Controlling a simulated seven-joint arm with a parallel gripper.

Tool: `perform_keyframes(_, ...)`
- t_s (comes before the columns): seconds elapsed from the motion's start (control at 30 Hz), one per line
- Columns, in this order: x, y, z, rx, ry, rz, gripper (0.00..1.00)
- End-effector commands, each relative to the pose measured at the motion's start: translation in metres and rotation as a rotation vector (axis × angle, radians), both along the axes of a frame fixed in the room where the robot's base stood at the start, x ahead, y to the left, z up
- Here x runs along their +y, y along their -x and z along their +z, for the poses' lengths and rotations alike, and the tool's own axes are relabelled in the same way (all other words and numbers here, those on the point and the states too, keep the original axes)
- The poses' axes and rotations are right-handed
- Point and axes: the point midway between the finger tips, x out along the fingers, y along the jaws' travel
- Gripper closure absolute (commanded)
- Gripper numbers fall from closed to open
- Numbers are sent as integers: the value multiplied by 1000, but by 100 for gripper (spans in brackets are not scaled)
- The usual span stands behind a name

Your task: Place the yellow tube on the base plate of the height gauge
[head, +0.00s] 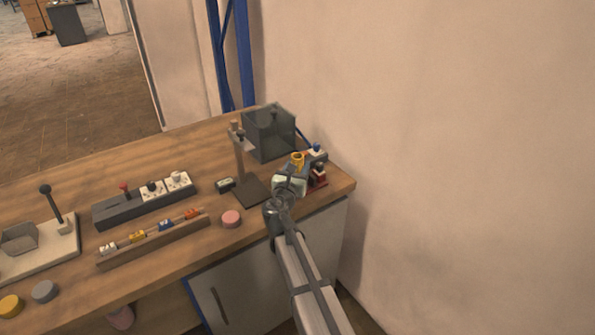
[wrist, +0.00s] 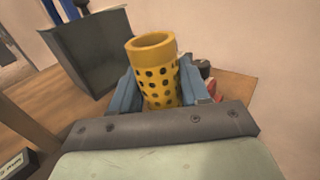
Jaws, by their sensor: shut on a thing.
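The yellow tube (wrist: 158,85) is a hollow cylinder with rows of dark holes, upright between the blue fingers of my gripper (wrist: 155,92) in the wrist view. My gripper is shut on it. In the head view the tube's top (head: 297,158) shows above my gripper (head: 293,170), near the right end of the bench. The height gauge has a dark flat base plate (head: 251,193) and an upright post (head: 239,158). It stands just left of my gripper. The tube is apart from the plate. The tube's lower end is hidden by my gripper.
A dark see-through box (head: 270,134) stands behind the gauge. A red device (head: 319,178) is close right of my gripper. A pink disc (head: 231,218) lies in front of the plate. A small dark meter (head: 225,184) and a socket strip (head: 145,201) lie to the left.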

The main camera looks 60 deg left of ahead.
Motion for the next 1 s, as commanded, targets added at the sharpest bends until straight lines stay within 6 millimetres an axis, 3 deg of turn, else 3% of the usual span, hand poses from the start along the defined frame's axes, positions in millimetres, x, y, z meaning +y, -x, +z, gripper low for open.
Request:
perform_keyframes(0.6, 0, 0, 122, -1, -3, 0, 88)
perform_keyframes(0.8, 0, 0, 152, -2, -3, 0, 88)
perform_keyframes(1.0, 0, 2, 165, -1, 0, 1, 88)
